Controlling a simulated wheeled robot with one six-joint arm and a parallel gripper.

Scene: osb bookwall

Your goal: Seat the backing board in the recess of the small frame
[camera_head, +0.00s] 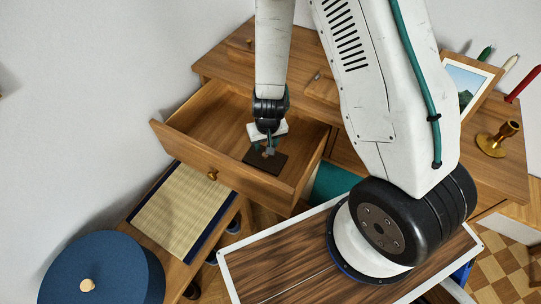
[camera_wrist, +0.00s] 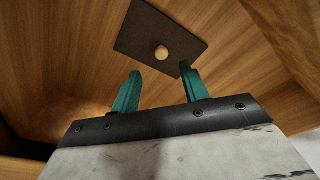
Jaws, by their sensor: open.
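A dark brown rectangular board (camera_head: 279,164) with a round wooden knob lies flat in the open drawer (camera_head: 240,171). The wrist view shows this board (camera_wrist: 138,32) and its knob (camera_wrist: 161,53) just beyond my fingertips. My gripper (camera_head: 268,147) reaches down into the drawer over the board. In the wrist view my gripper (camera_wrist: 160,71) is open, with its two teal fingers apart and nothing between them. A frame with a mountain picture (camera_head: 468,83) stands at the right on the desk, partly hidden by my arm. I cannot tell whether it is the small frame; no recess shows.
The drawer walls rise around my gripper. The wooden desk (camera_head: 225,61) holds a brass candlestick (camera_head: 497,140) and candles at the right.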

